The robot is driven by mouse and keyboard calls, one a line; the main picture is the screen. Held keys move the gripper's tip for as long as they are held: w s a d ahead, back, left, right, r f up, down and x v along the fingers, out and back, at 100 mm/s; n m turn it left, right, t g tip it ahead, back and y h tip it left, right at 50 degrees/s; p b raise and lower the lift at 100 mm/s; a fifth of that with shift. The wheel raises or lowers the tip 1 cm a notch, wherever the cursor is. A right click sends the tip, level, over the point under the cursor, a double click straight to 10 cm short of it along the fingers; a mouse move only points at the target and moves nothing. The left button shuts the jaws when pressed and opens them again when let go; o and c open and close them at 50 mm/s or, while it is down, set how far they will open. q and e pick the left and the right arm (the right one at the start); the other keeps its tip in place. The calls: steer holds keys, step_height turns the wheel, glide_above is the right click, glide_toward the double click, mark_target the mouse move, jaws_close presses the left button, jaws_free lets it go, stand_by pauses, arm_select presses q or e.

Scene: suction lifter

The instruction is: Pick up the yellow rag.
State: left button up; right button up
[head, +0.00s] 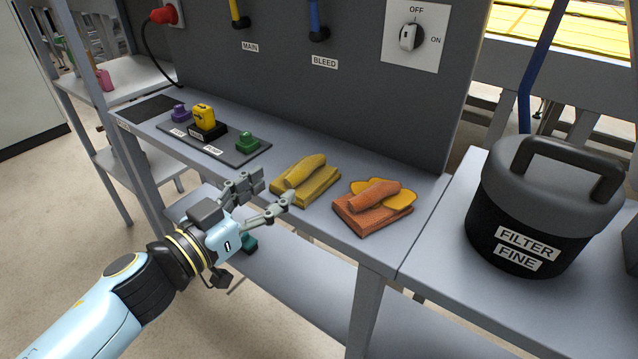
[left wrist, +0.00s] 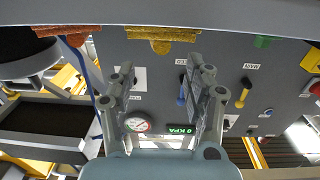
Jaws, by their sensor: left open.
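The yellow rag (head: 305,192) is a folded cloth with a rolled piece on top, lying near the front edge of the grey bench. In the left wrist view the yellow rag (left wrist: 160,36) shows at the top, beyond the fingertips. My left gripper (head: 277,186) is open and empty, just left of the yellow rag and in front of the bench edge. It looks apart from the rag, though the exact gap is hard to judge. The gripper's fingers (left wrist: 162,70) also stand open in the left wrist view. My right gripper is not in view.
An orange-red rag (head: 372,218) with yellow-orange flaps lies close right of the yellow rag. A dark pad (head: 235,153) with purple, yellow and green knobs is to the left. A black FILTER FINE canister (head: 525,225) stands at right. A grey panel (head: 340,95) rises behind.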

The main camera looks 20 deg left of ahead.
mark_target(305, 162)
arm_select(q)
steer(key=x, duration=0.4)
steer(key=shift+w, duration=0.1)
steer(key=x, duration=0.5)
steer(key=shift+w+b, duration=0.35)
steer(key=c, duration=0.9)
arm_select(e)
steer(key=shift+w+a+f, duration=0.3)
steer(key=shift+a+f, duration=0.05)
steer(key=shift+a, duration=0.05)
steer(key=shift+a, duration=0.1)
